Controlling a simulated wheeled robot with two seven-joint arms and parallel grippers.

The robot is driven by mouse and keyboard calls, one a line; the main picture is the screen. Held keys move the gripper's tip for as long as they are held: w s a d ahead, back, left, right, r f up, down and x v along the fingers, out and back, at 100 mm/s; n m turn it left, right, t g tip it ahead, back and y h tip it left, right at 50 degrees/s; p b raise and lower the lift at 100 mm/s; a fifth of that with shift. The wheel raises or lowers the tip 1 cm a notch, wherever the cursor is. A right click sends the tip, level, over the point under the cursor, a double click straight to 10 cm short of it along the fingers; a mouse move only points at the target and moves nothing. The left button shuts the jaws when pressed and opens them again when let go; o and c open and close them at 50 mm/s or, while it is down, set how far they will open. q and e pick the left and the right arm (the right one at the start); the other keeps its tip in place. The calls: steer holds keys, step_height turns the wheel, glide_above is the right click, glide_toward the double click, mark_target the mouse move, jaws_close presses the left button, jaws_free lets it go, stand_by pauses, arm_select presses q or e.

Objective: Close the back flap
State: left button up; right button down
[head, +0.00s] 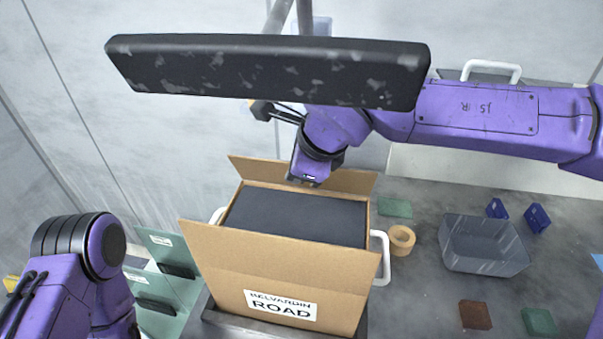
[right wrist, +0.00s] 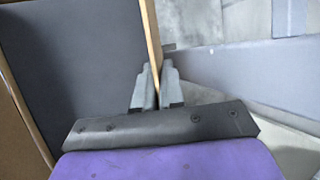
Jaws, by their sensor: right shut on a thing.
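An open cardboard box (head: 280,305) labelled "ROAD" stands in the middle of the head view, with a dark grey flat-topped content (head: 295,217) inside. Its front flap (head: 275,250) is open and leans out toward me. The back flap (head: 352,180) stands open at the far rim, leaning away. My right gripper (head: 305,180) is at the back flap, hiding part of it. In the right wrist view the gripper (right wrist: 157,88) is shut with the thin tan edge of the back flap (right wrist: 151,35) between its fingers. My left arm is at the lower left; its gripper is out of view.
Green panels with dark handles (head: 165,290) stand left of the box. White handles (head: 379,258) flank it. On the right are a tape roll (head: 401,234), a grey bin (head: 485,262), blue pieces (head: 537,219) and small pads (head: 475,315). A wall stands behind.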

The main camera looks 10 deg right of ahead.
steer(key=shift+s+a+f+n+t+h+b, duration=0.2)
steer(key=shift+s+f+t+b, duration=0.2)
steer(key=shift+t+b, duration=0.4)
steer(key=shift+s+a+f+n+t+h+b, duration=0.15)
steer(key=shift+s+f+n+t+b, duration=0.1)
steer(key=shift+s+t+b, duration=0.4)
steer(key=shift+w, duration=0.15)
steer(key=c, duration=1.5)
jaws_free()
steer(key=shift+o, duration=0.9)
steer(key=shift+a, duration=0.15)
steer(key=shift+r, duration=0.1)
